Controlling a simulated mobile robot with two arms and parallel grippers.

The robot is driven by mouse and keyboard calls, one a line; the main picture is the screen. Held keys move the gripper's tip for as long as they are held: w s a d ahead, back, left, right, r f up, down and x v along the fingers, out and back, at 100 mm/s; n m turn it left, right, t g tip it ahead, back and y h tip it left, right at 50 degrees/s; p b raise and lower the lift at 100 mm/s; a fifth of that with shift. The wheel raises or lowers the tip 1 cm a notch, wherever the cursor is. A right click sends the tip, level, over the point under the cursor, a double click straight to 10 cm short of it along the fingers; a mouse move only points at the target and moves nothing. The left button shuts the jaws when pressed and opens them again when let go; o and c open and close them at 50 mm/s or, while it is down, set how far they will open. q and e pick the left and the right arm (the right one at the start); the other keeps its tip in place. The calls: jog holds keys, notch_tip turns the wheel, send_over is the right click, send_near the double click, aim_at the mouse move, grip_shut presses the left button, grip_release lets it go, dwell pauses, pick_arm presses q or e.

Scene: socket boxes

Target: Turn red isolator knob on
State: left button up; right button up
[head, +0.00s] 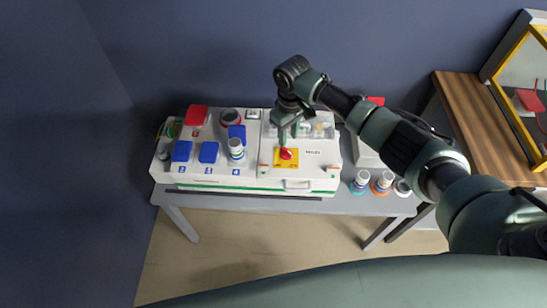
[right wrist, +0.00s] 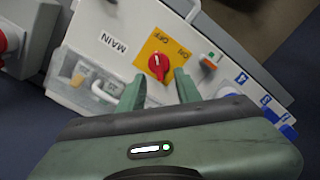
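The red isolator knob (head: 286,154) sits on a yellow plate on the right part of the white socket box (head: 262,183). In the right wrist view the knob (right wrist: 158,66) shows a small white mark pointing roughly toward the word OFF; ON is printed on the right side of the yellow plate (right wrist: 180,45). My right gripper (head: 290,134) is above the knob, pointing down. In the wrist view its two fingers (right wrist: 159,84) are apart, with the knob just beyond and between their tips. Whether they touch it is not clear. My left gripper is not in view.
The box carries blue socket covers (head: 208,152), a red cover (head: 196,115) and an upright blue-and-white plug (head: 236,148). Several plugs (head: 381,183) stand right of the box on the grey table (head: 340,206). A wooden table (head: 480,115) stands farther right.

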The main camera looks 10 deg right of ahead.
aim_at(288, 151)
jog(key=f, duration=0.3)
jog(key=shift+w+d+f, duration=0.1)
jog(key=shift+d, duration=0.1)
notch_tip(288, 151, down, 2)
jog(key=shift+f, duration=0.25)
jog(key=shift+a+f, duration=0.1)
jog(key=shift+f, duration=0.7)
jog(key=c, duration=0.7)
grip_shut()
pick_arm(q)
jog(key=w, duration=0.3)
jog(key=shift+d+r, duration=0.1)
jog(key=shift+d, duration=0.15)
